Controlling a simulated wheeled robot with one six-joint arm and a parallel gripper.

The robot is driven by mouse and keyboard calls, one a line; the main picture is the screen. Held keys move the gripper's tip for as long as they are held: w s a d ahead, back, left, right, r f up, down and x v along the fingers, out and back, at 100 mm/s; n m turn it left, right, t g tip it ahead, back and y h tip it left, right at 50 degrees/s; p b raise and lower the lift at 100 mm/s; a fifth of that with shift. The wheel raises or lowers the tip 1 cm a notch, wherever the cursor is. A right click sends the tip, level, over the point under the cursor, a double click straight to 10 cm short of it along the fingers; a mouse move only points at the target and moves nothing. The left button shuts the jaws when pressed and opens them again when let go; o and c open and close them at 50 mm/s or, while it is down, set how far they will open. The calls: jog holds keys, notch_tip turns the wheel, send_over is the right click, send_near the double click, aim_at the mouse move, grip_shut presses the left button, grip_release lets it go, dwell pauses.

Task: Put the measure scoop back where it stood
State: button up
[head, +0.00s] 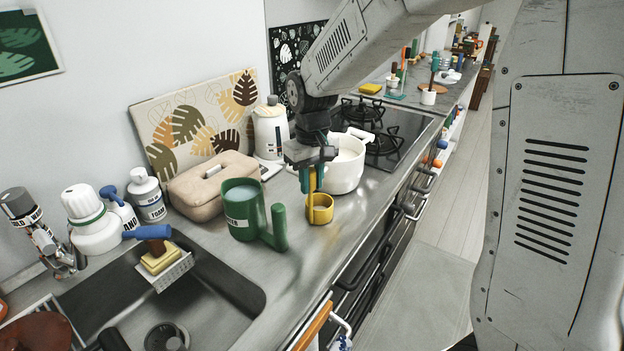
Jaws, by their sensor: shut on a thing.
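The measure scoop (320,212) is a small yellow cup with an upright yellow handle. It is in the middle of the head view, low over or on the steel counter; I cannot tell whether its base touches. My gripper (312,178) points down from above, with its teal fingers shut on the scoop's handle. The fingers hide part of the handle. The scoop looks upright, in front of a white pot (346,172) and right of a green jug (243,210).
A black hob (400,130) lies beyond the pot. Bare counter (312,250) lies in front of the scoop.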

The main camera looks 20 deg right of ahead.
jog(key=o, duration=1)
jog(key=shift+f, duration=0.1)
notch_tip(320, 180, up, 12)
jog(key=shift+f, duration=0.15)
jog(key=shift+s+r, duration=0.15)
jog(key=shift+r, duration=0.25)
jog(key=s+d+m, duration=0.1)
jog(key=s+d, duration=0.1)
jog(key=s, duration=0.7)
jog(key=s+d+f+m, duration=0.1)
jog(key=s+d, duration=0.1)
jog(key=s, duration=0.8)
jog(key=s+d+f+t, duration=0.1)
jog(key=s+d, duration=0.1)
jog(key=s, duration=0.7)
jog(key=shift+s+m, duration=0.35)
jog(key=shift+m, duration=0.05)
